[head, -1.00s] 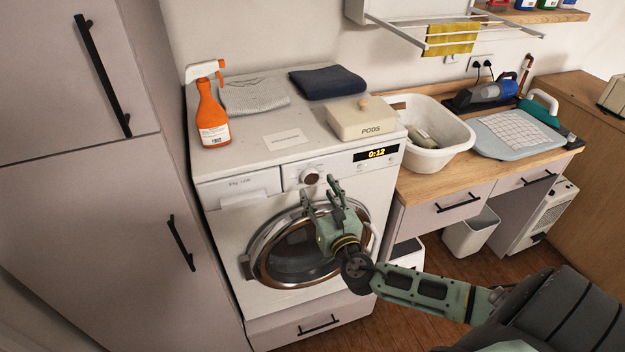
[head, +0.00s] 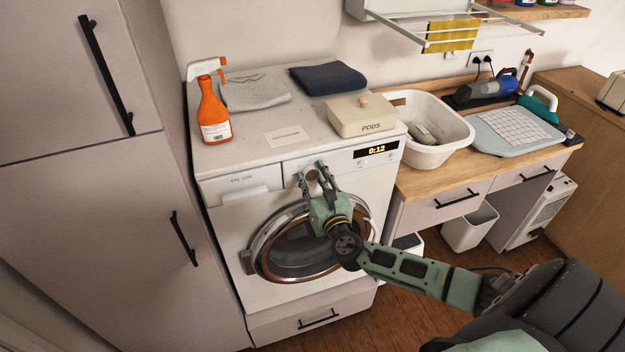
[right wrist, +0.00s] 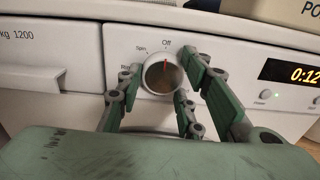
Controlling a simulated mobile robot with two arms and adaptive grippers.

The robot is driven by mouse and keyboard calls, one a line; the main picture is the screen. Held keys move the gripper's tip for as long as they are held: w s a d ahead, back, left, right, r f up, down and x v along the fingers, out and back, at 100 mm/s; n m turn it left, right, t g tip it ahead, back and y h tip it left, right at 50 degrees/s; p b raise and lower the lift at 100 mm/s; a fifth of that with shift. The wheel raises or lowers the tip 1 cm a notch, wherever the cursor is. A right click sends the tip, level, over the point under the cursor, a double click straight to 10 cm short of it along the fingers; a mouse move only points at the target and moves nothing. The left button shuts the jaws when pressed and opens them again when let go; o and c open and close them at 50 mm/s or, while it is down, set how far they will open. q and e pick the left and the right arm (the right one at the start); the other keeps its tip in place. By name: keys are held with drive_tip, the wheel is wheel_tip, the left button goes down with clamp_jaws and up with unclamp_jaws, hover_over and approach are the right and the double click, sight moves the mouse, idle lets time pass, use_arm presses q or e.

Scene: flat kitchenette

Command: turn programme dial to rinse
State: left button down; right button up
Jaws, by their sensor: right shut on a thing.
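The washing machine (head: 222,217) stands left of the counter. Its round programme dial (head: 311,174) is on the front panel and also shows in the right wrist view (right wrist: 163,76). The dial's red mark points up, at or very near "Off". "Spin" is to the upper left of the dial, and a label starting with "R" is further left, partly hidden by a finger. My right gripper (head: 312,172) is at the dial with its fingers on either side, shut on it. Its fingers (right wrist: 160,84) also show in the right wrist view. My left gripper is not in view.
The display (head: 376,151) reads 0:12. A PODS box (head: 362,122), an orange spray bottle (head: 213,115) and folded cloths (head: 328,78) are on the machine top. A white basin (head: 435,155) stands on the counter at right. The round door (head: 250,262) is below the dial.

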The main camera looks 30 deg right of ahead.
drive_tip(key=shift+a, duration=0.15)
drive_tip(key=c, duration=0.3)
drive_tip(key=shift+f, duration=0.1)
